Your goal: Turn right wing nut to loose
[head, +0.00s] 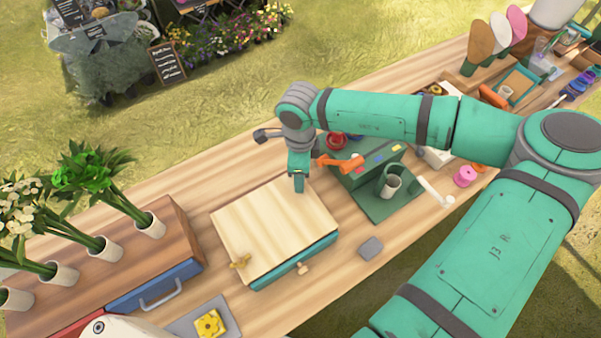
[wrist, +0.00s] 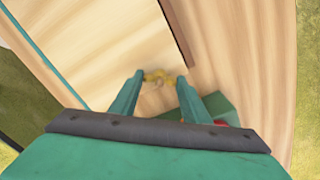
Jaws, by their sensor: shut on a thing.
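A flower press with a pale wooden top board (head: 265,222) and a green base lies on the table. A brass wing nut (head: 240,261) stands at the board's near-left corner. The right wing nut (wrist: 158,75) shows yellow between my fingertips in the wrist view, at the board's edge; my gripper hides it in the head view. My gripper (head: 299,186) points down at the board's far-right corner. In the wrist view its two green fingers (wrist: 160,79) are on either side of the wing nut, shut on it. The nut's exact turn angle is hard to tell.
A green box (head: 365,170) with an orange-handled tool and a green mug (head: 389,182) stand close to the right of my gripper. A grey block (head: 370,248) lies in front. Flowers in white pots and a drawer unit (head: 160,287) are at the left.

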